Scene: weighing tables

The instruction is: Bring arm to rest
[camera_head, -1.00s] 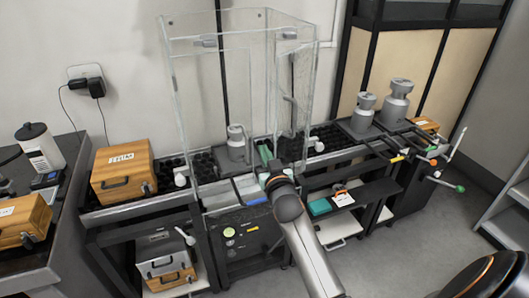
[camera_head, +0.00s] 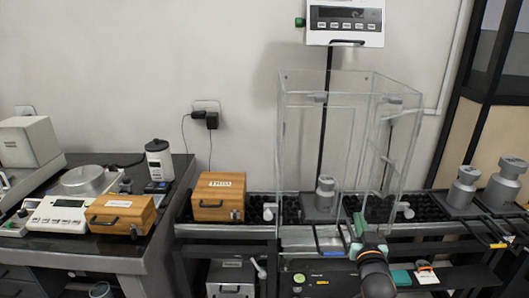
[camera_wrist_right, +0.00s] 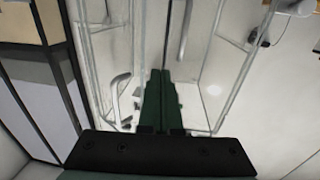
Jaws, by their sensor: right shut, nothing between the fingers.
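My right arm reaches up from the bottom of the head view, right of centre. My right gripper (camera_head: 359,224) has green fingers and is at the front lower part of a clear glass case (camera_head: 345,92). In the right wrist view the green fingers (camera_wrist_right: 160,104) are together with nothing between them. The clear panels and a handle of the case show beyond them. I cannot tell whether the fingertips touch the case. My left gripper is not in view.
A grey metal weight (camera_head: 325,191) stands inside the case. Two larger weights (camera_head: 463,187) stand to the right. Wooden boxes (camera_head: 219,199) and a balance (camera_head: 62,215) are on the left. A display panel (camera_head: 345,22) stands above the case.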

